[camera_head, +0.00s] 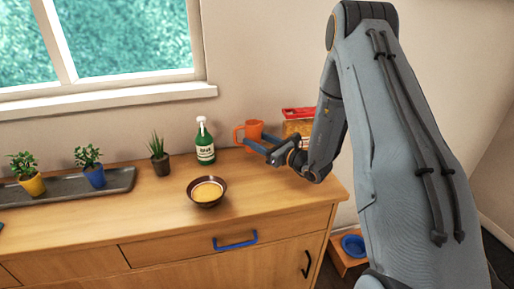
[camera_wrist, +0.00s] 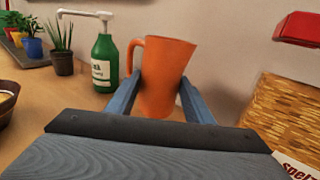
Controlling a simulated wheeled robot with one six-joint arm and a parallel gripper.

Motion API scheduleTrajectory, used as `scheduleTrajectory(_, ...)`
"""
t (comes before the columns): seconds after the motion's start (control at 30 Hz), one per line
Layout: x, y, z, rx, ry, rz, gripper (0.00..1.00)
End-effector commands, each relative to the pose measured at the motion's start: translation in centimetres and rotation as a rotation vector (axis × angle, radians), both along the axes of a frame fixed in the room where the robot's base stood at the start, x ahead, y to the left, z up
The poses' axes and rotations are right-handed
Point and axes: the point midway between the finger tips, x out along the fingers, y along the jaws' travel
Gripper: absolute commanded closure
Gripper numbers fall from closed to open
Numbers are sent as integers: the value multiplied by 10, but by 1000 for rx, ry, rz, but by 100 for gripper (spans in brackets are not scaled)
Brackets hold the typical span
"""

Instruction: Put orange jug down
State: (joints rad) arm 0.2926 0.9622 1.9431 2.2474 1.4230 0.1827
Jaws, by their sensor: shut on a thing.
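The orange jug (camera_head: 250,131) is near the back of the wooden counter, by the wall. In the wrist view the jug (camera_wrist: 163,75) stands roughly upright, slightly tilted, with its handle to the left. My gripper (camera_head: 257,146) reaches in from the right and is shut on the jug. In the wrist view the two blue-grey fingers of my gripper (camera_wrist: 160,98) lie on either side of its lower body. The base of the jug is hidden, so I cannot tell whether it touches the counter.
A green pump bottle (camera_head: 205,143) stands left of the jug. A box with a red top (camera_head: 298,113) is close on the right. A brown bowl (camera_head: 207,192) sits in front. Potted plants (camera_head: 90,166) and a dark tray (camera_head: 118,181) are at the left. The front right counter (camera_head: 290,195) is clear.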

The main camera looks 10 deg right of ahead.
Motion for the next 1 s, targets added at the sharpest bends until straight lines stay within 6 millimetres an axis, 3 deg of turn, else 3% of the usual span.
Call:
scheduleTrajectory(0.23,0,0,-29,1,2,0,88)
scheduleTrajectory(0.73,0,0,-38,1,-1,0,88)
scheduleTrajectory(0.77,0,0,-39,0,1,0,49)
scheduleTrajectory(0.8,0,0,-38,0,1,0,43)
scheduleTrajectory(0.87,0,0,-38,0,1,0,34)
scheduleTrajectory(1.0,0,0,-38,0,1,0,34)
